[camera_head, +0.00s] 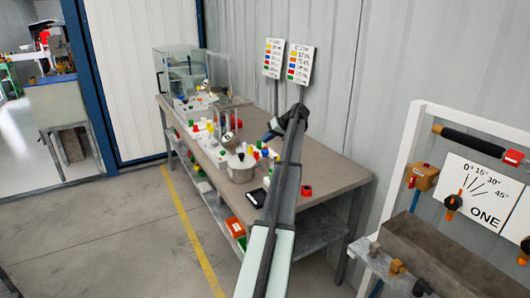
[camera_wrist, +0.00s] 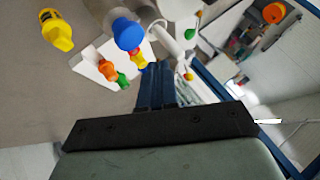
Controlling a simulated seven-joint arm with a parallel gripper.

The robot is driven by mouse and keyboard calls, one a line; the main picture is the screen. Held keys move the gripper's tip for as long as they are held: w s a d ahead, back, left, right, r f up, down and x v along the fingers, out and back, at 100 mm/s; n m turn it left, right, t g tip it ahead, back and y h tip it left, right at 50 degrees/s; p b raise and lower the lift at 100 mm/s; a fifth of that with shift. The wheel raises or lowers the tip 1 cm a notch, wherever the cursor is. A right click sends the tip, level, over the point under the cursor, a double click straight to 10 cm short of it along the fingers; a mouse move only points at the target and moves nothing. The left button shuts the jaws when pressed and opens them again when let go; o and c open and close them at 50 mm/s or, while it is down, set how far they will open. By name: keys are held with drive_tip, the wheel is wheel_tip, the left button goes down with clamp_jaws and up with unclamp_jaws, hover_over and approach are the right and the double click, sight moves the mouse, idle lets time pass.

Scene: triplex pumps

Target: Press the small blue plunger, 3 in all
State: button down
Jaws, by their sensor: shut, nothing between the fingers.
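A blue rounded cap (camera_wrist: 127,33) stands near the top of the wrist view, beside a metal cylinder. I cannot tell whether it is the small blue plunger or a larger one. Close below it on a white base (camera_wrist: 88,64) are an orange plunger (camera_wrist: 108,69), a green one (camera_wrist: 123,81) and a yellow one (camera_wrist: 138,59). My gripper (camera_wrist: 155,72) is shut and empty, its blue fingers just right of these caps. In the head view my gripper (camera_head: 268,136) is over the workbench, above and right of the pump group; contact with a plunger cannot be made out.
The workbench (camera_head: 320,172) carries a metal pot (camera_head: 241,170), several coloured caps, a dark flat device (camera_head: 257,197) and a red piece (camera_head: 306,190). A glass tank (camera_head: 180,72) stands at the far end. Two label boards (camera_head: 300,64) rise behind. The bench's near right is mostly bare.

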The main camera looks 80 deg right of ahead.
sight(267, 151)
drive_tip(key=shift+f, duration=1.15)
drive_tip(key=shift+f, duration=0.1)
idle(1.2)
drive_tip(key=shift+f, duration=0.3)
drive_tip(key=shift+f, duration=1)
idle(1.2)
drive_tip(key=shift+r, duration=0.15)
idle(0.3)
drive_tip(key=shift+r, duration=1.3)
drive_tip(key=shift+r, duration=2.45)
